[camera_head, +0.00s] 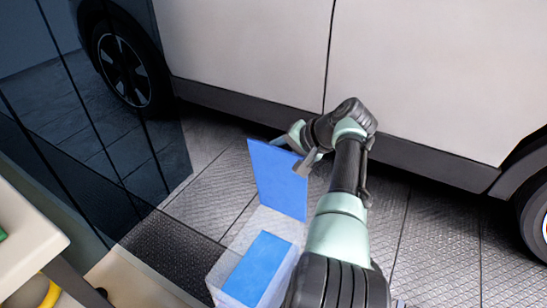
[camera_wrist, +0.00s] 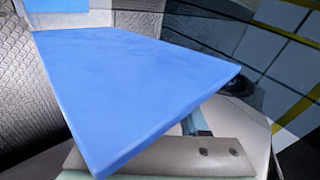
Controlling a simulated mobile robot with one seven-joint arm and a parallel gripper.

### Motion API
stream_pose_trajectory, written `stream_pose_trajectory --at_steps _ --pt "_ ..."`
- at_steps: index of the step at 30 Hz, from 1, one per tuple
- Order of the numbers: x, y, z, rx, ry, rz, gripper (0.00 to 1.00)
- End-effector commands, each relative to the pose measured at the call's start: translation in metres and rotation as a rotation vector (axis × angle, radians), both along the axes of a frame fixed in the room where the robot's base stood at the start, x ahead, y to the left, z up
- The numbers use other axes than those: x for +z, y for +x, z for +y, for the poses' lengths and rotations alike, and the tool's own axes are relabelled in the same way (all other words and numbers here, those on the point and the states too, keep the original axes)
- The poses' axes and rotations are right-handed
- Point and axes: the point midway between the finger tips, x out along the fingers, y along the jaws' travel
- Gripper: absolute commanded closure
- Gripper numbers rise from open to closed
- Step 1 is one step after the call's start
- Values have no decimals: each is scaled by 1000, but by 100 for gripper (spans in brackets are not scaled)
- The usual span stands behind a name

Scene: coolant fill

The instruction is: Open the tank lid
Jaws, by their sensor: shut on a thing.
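The tank lid (camera_head: 278,182) is a flat blue panel standing roughly upright at the far edge of the tank. The tank (camera_head: 232,252) is a pale, see-through box with its top uncovered and a blue surface (camera_head: 256,268) inside. My gripper (camera_head: 293,152) is at the lid's upper edge, shut on the lid. In the wrist view the lid (camera_wrist: 140,85) fills the middle, and a grey finger (camera_wrist: 165,155) shows below its near edge. The lid hides part of the grip there. A bit of the blue surface inside the tank (camera_wrist: 58,5) shows at top left.
A white vehicle (camera_head: 430,70) stands behind my arm, close to my gripper. A dark glassy panel (camera_head: 130,110) is at left. A pale table corner (camera_head: 30,235) is at lower left. Patterned floor (camera_head: 440,235) to the right is clear.

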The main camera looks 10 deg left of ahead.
Motion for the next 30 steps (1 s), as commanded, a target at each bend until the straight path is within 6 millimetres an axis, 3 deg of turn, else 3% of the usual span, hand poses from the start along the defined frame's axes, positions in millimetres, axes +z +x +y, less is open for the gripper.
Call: stream_pose_trajectory --at_steps 14,15,19,30 --pt "1 2 0 -1 1 -2 100" --pt "1 2 0 -1 1 -2 53" --pt "1 1 0 -1 1 0 29" --pt "2 0 -2 -1 1 2 27"
